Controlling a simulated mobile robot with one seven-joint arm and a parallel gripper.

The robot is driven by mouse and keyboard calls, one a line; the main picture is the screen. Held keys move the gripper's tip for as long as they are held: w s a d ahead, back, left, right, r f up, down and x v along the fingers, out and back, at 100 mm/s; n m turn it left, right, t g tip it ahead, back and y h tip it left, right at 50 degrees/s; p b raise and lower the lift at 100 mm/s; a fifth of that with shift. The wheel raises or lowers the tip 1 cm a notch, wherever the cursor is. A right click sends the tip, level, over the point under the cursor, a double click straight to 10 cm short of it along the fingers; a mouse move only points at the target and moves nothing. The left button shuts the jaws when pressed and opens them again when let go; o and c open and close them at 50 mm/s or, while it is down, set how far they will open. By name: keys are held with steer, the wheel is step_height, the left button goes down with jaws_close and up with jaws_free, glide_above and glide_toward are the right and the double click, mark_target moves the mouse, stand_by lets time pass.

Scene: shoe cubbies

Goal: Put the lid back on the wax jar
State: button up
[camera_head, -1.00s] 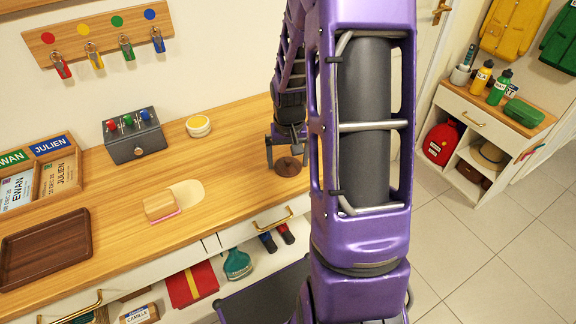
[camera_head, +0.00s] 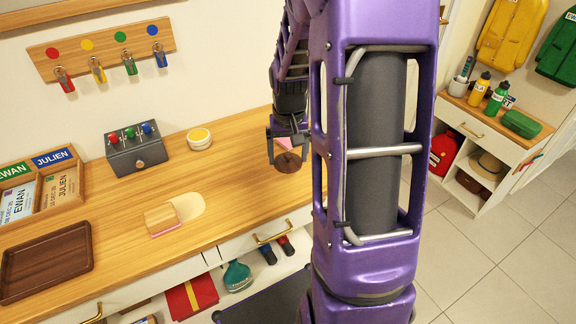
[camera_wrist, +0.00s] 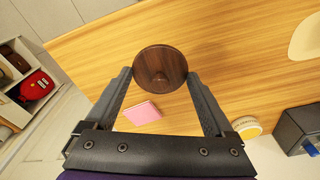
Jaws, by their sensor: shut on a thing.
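In the wrist view the lid (camera_wrist: 160,68) sits between the two fingertips (camera_wrist: 160,76), gripped at opposite edges. In the head view it is tilted and appears raised off the counter. A round white jar with a yellow top (camera_head: 199,138), probably the wax jar, stands toward the back of the counter, left of my gripper. It also shows in the wrist view (camera_wrist: 247,127), right of the fingers.
A pink flat piece (camera_wrist: 143,113) lies on the counter below my gripper. A grey box with coloured knobs (camera_head: 136,147) stands left of the jar.

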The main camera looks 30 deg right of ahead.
steer(key=r, duration=0.2)
steer(key=w+r, duration=0.1)
steer(key=r, duration=0.1)
steer(key=shift+w+a+p, duration=0.15)
steer(key=shift+p, duration=0.15)
steer(key=w+a+r+n+p, duration=0.1)
steer(key=w+a+n+p, duration=0.2)
steer(key=w, duration=0.8)
steer(key=n+y+p, duration=0.1)
steer(key=n+p, duration=0.1)
steer(key=n, duration=0.3)
glide_above(198, 135)
steer(key=f, duration=0.1)
steer(key=shift+s+f+b, duration=0.15)
steer(key=shift+f+b, duration=1.25)
steer(key=shift+f, duration=1.75)
steer(key=shift+f, duration=0.15)
steer(key=o, duration=1)
steer(key=shift+o, duration=0.2)
